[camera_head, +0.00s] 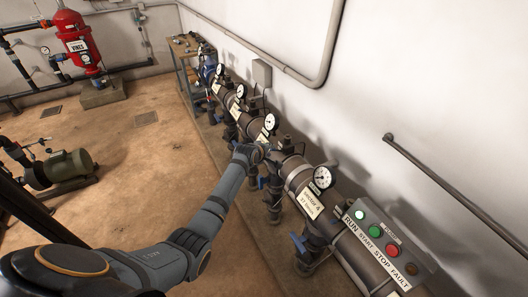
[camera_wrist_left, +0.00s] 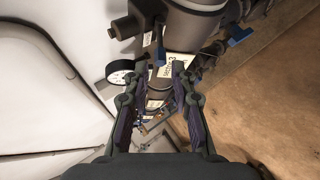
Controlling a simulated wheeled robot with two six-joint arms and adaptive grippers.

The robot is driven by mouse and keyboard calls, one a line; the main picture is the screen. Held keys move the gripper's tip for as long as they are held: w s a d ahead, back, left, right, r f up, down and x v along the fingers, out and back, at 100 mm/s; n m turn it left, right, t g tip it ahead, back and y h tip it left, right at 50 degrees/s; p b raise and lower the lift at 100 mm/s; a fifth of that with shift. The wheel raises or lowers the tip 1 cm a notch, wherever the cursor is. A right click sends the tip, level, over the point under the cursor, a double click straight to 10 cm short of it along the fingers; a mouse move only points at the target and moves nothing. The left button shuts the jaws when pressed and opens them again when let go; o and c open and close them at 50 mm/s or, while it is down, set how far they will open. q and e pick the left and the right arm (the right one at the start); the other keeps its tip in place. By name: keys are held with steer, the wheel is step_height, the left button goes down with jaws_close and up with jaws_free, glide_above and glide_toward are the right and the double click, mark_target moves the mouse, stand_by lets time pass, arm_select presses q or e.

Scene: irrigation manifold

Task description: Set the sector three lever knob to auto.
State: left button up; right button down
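In the head view my left gripper (camera_head: 262,150) reaches over the brown pipe manifold, near a pressure gauge (camera_head: 270,122). In the left wrist view the two fingers (camera_wrist_left: 160,97) stand apart with a gap between them, and nothing is held. Beyond the fingertips is a label (camera_wrist_left: 174,66) that reads as sector 3, on the pipe. A blue lever (camera_wrist_left: 240,36) shows to the right of the fingers, apart from them. In the head view a blue lever (camera_head: 262,183) sits below my gripper; I cannot tell which sector it belongs to. No auto mark is readable. My right gripper is out of view.
A white gauge (camera_wrist_left: 121,73) stands left of the fingers in the wrist view. The sector 4 label (camera_head: 308,202), another blue lever (camera_head: 298,242) and a pump button box (camera_head: 384,240) lie nearer. The wall runs close behind the manifold. Open floor (camera_head: 150,165) lies left.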

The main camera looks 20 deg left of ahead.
arm_select(q)
steer(key=v, duration=0.5)
steer(key=shift+s+r, duration=0.25)
steer(key=shift+s, duration=0.05)
steer(key=shift+f, duration=0.15)
